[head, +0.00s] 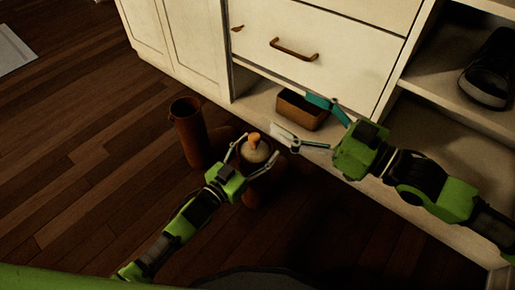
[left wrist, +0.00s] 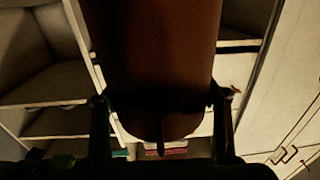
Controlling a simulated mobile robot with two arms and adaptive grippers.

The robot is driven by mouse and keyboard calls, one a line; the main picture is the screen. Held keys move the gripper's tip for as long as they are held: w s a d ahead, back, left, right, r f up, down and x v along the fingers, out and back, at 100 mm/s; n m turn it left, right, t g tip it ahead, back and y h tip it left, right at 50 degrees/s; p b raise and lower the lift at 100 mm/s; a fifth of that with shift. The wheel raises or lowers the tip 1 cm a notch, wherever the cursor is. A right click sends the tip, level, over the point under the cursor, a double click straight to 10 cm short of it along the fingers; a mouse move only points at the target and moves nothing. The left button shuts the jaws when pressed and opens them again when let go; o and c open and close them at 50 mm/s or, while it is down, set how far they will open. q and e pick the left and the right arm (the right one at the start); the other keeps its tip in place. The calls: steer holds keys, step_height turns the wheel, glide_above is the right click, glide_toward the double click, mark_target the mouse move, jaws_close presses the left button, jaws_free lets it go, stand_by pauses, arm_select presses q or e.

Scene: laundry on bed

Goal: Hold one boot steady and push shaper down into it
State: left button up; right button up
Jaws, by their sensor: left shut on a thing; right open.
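One brown boot (head: 257,190) stands on the wood floor in front of the cabinet. A pale shaper (head: 256,153) with an orange knob sits in its top opening; how deep it reaches inside is hidden. My left gripper (head: 257,150) is shut on this boot, one finger on each side near the top. In the left wrist view the boot's brown shaft (left wrist: 160,50) fills the space between the fingers. A second brown boot (head: 190,135) stands upright to the left, its top open. My right gripper (head: 292,115) is open and empty, to the right of the shaper and apart from it.
A white cabinet (head: 190,50) with a drawer (head: 330,45) stands close behind the boots. A small brown box (head: 300,110) sits on its low ledge behind my right gripper. A dark shoe (head: 490,70) rests on the right shelf.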

arm_select(q)
steer(key=o, duration=1.6)
steer(key=shift+o, duration=0.2)
